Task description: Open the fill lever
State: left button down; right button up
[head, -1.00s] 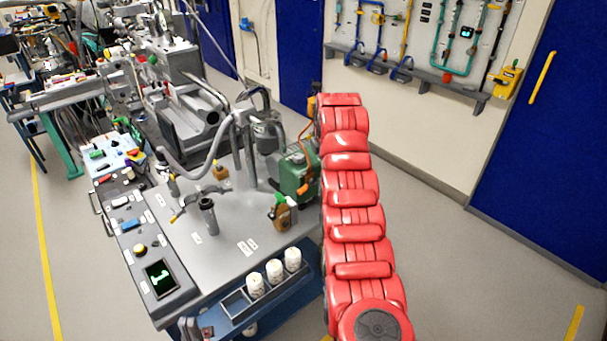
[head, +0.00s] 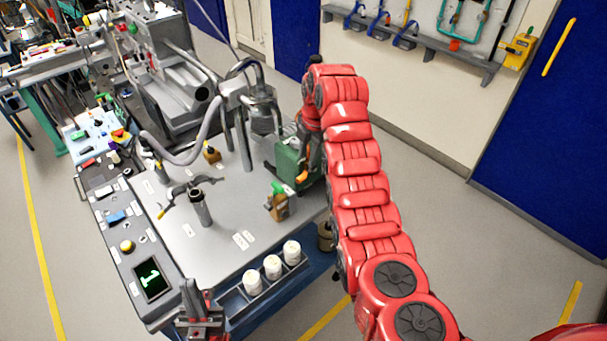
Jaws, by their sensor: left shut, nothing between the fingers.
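My left gripper (head: 190,298) is shut and empty at the bottom, in front of the bench's near left corner. My right arm rises from the lower right and bends down at the back right of the bench. Its gripper end is near a green box (head: 290,162), mostly hidden by the arm; its jaws cannot be made out. An orange part (head: 302,177) shows beside the green box. A small brown block with a green top (head: 278,206) stands in front of it. I cannot tell which part is the fill lever.
The grey bench top (head: 215,245) carries an upright dark tube (head: 200,210) and a curved grey hose (head: 185,157). White canisters (head: 272,267) sit in a front tray. A control panel with a lit display (head: 151,278) runs along the left edge. The floor at right is clear.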

aim_at(302, 176)
jog(key=f+p, duration=0.1)
jog(key=f, duration=0.1)
jog(key=f+p, duration=0.1)
jog(key=f, duration=0.2)
jog(key=w+a+f, duration=0.1)
jog(key=f, duration=0.1)
jog(key=shift+f+p, duration=0.2)
jog(key=shift+p, duration=0.2)
jog(key=shift+f, duration=0.2)
grip_shut()
dwell(0.9)
